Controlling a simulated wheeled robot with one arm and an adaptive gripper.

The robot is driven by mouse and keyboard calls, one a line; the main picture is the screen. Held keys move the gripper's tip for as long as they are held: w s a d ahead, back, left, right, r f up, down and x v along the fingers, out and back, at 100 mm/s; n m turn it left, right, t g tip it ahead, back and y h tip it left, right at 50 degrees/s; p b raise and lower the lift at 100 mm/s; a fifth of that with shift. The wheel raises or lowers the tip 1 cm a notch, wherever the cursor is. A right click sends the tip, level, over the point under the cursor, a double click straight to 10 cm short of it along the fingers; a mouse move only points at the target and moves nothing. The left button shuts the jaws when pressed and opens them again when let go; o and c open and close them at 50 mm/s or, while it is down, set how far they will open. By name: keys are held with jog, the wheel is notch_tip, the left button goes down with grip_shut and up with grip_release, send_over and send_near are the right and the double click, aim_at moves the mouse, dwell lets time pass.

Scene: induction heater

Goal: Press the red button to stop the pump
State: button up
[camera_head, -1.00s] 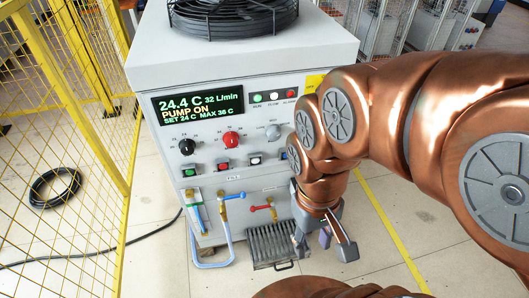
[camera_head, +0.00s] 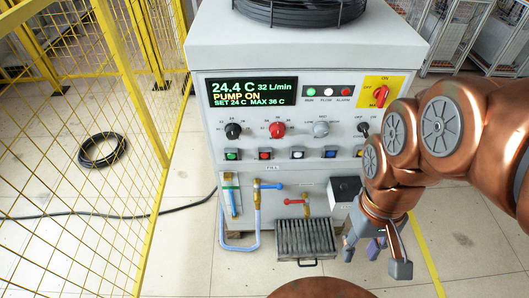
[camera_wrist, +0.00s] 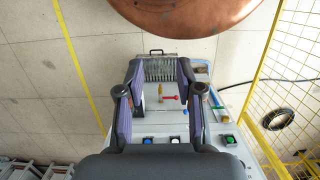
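The red button (camera_head: 265,154) is a small square push button in the row low on the grey machine's front panel. It sits between a green button (camera_head: 232,155) and a white button (camera_head: 297,153). The display (camera_head: 252,92) reads "PUMP ON", 24.4 C and 32 L/min. My gripper (camera_head: 374,256) is open and empty, pointing down, to the right of and lower in the picture than the red button. In the wrist view my gripper (camera_wrist: 160,75) has its fingers spread, with the panel seen beyond; I cannot make out the red button there.
A red knob (camera_head: 277,129) is above the buttons, and a red rotary switch (camera_head: 381,94) on yellow is at upper right. Hoses, a red-handled valve (camera_head: 297,201) and a drain grate (camera_head: 305,238) are below. A yellow mesh fence (camera_head: 80,170) stands left. The floor at right is mostly clear.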

grip_shut()
dwell(1.3)
